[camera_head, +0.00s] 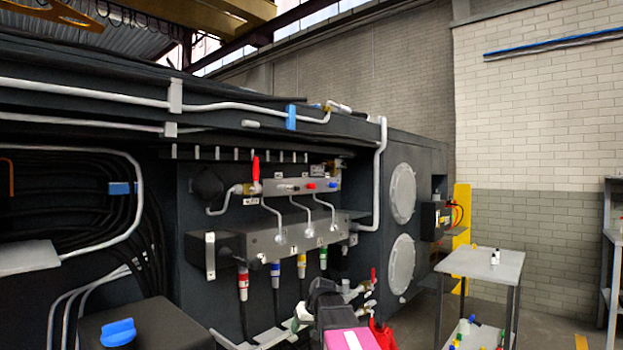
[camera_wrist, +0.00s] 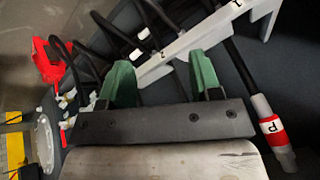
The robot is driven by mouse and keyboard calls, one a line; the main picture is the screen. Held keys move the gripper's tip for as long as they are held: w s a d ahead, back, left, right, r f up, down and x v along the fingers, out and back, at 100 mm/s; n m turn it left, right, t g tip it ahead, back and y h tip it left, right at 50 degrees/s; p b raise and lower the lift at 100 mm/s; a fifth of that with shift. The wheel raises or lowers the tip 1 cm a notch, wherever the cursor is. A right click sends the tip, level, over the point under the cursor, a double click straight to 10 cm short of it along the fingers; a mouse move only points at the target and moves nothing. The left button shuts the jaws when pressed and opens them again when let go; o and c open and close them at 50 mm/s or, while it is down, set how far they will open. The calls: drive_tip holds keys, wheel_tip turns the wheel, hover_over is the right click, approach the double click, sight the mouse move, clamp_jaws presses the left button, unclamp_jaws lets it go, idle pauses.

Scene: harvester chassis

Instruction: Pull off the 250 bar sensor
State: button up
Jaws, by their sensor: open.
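I cannot read a 250 bar mark anywhere, so I cannot tell which part is that sensor. A grey valve block (camera_head: 270,240) on the dark chassis carries several pale fittings. Above it, a smaller grey block (camera_head: 297,186) has black, blue and red parts. My gripper (camera_wrist: 161,80) has green fingers, spread wide with nothing between them. In the head view my gripper (camera_head: 298,318) is low, below the valve block and apart from it. The wrist view looks past the fingers at black hoses and a pale bracket (camera_wrist: 190,45).
Hoses with red (camera_head: 243,280), blue, yellow and green bands hang under the valve block. The red-banded hose end (camera_wrist: 271,130), marked P, is at right in the wrist view. A red part (camera_wrist: 46,60) is at left. A grey table (camera_head: 480,265) stands right, bearing a small black-and-white item (camera_head: 495,256).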

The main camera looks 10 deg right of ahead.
drive_tip(key=w+d+r+n+t+y, duration=0.15)
drive_tip(key=w+r, duration=0.45)
drive_tip(key=r, duration=0.7)
drive_tip(key=n+t+y, duration=0.3)
drive_tip(key=t+y, duration=0.1)
drive_tip(key=t, duration=0.1)
approach(293, 187)
drive_tip(key=w, duration=0.2)
drive_tip(key=shift+h, duration=0.25)
drive_tip(key=x, duration=1)
drive_tip(key=shift+a+r, duration=0.1)
drive_tip(key=shift+a, duration=0.05)
drive_tip(key=shift+g, duration=0.25)
clamp_jaws()
drive_tip(key=shift+s, duration=0.2)
drive_tip(key=shift+s+d, duration=1.2)
drive_tip(key=shift+s, duration=0.25)
